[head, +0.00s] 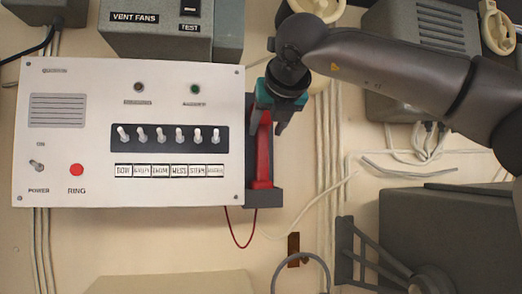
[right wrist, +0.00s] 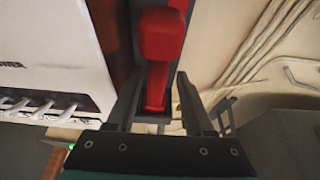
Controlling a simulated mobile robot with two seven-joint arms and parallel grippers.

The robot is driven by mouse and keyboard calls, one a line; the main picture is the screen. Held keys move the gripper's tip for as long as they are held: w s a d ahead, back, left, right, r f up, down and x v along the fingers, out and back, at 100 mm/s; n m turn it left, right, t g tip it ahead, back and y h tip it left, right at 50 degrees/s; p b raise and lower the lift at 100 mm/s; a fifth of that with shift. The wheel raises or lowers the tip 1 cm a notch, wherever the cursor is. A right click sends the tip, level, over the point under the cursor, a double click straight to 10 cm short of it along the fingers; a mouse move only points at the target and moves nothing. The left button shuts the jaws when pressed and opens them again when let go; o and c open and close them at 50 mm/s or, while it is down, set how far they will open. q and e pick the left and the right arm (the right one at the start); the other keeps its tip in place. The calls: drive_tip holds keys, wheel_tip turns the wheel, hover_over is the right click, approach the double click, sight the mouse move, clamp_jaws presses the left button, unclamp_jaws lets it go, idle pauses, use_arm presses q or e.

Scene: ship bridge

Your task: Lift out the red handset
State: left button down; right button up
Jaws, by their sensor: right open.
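The red handset (head: 264,150) sits upright in a dark cradle (head: 264,198) on the right side of a white panel. In the right wrist view the red handset (right wrist: 160,55) runs down the middle, with its lower end in the dark cradle (right wrist: 178,113). My right gripper (head: 270,125) is at the upper part of the handset in the head view, partly covering it. In the right wrist view my right gripper (right wrist: 156,88) is open, with one finger on each side of the handset. I cannot tell whether the fingers touch it. My left gripper is not in view.
The white panel (head: 80,110) with several toggle switches stands directly left of the cradle. A grey vent fan box (head: 165,40) is above it. Cables (head: 330,140) run down the wall on the right. A grey bracket (head: 350,250) juts out at lower right.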

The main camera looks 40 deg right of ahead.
sight(263, 132)
drive_tip(key=shift+w+d+f, duration=0.1)
drive_tip(key=shift+w+d, duration=0.05)
drive_tip(key=shift+w, duration=0.2)
drive_tip(key=p+x, duration=0.2)
drive_tip(key=x, duration=0.1)
drive_tip(key=shift+w, duration=0.2)
drive_tip(key=shift+w+d+f, duration=0.2)
drive_tip(key=shift+w+f, duration=0.05)
drive_tip(key=shift+w, duration=0.15)
drive_tip(key=shift+c, duration=0.4)
clamp_jaws()
